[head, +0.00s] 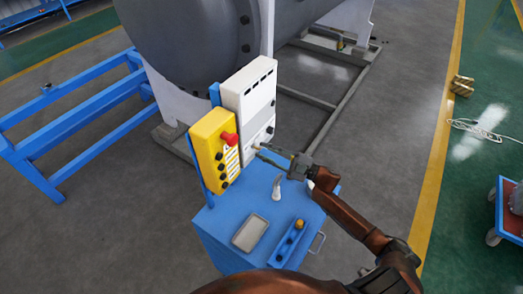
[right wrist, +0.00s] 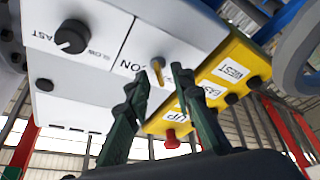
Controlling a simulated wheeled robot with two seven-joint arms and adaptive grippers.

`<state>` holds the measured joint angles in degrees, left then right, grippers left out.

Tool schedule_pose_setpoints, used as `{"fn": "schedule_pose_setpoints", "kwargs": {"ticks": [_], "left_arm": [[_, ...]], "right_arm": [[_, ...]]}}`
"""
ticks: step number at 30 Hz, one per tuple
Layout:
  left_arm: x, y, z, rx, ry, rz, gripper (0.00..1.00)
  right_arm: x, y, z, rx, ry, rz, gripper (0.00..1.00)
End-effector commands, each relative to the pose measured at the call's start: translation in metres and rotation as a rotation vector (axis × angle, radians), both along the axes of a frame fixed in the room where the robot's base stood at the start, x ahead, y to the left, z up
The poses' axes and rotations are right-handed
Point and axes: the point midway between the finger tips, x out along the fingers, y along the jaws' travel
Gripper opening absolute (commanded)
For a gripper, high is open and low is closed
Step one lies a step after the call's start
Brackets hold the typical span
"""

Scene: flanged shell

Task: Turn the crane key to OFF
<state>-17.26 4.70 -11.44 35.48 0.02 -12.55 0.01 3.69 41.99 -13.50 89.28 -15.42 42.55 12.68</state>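The white control box (head: 250,95) stands upright on the blue cart. In the right wrist view its face (right wrist: 93,85) shows the crane key (right wrist: 157,72), a small brass-coloured tab in a round grey switch. The letters ON show beside the switch; no OFF label is readable. My right gripper (head: 262,150) is in front of the box's lower face. In the right wrist view its two dark fingers (right wrist: 161,75) are open, with the key showing in the gap between their tips. I cannot tell whether a finger touches the key. My left gripper is not in view.
A yellow button box (head: 205,150) with a red stop button (head: 230,139) is left of the white box. A black FAST/SLOW knob (right wrist: 72,37) is on the white face. The blue cart top (head: 225,215) holds a grey tray (head: 250,232) and small items. A large grey shell (head: 190,40) stands behind.

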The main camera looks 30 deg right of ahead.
Motion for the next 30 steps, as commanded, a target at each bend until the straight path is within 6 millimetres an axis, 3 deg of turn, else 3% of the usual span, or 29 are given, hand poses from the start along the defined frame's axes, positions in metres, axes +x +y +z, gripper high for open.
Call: {"fn": "schedule_pose_setpoints", "kwargs": {"ticks": [9,15,30], "left_arm": [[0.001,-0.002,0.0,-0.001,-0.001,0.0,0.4],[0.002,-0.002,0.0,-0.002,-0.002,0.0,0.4],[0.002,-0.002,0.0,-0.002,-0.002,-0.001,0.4]], "right_arm": [[-0.043,-0.047,-0.019,-0.002,0.005,-0.003,0.22],[-0.062,-0.067,-0.027,-0.003,0.002,-0.002,0.22],[-0.07,-0.075,-0.029,-0.001,0.001,-0.002,0.22]]}}
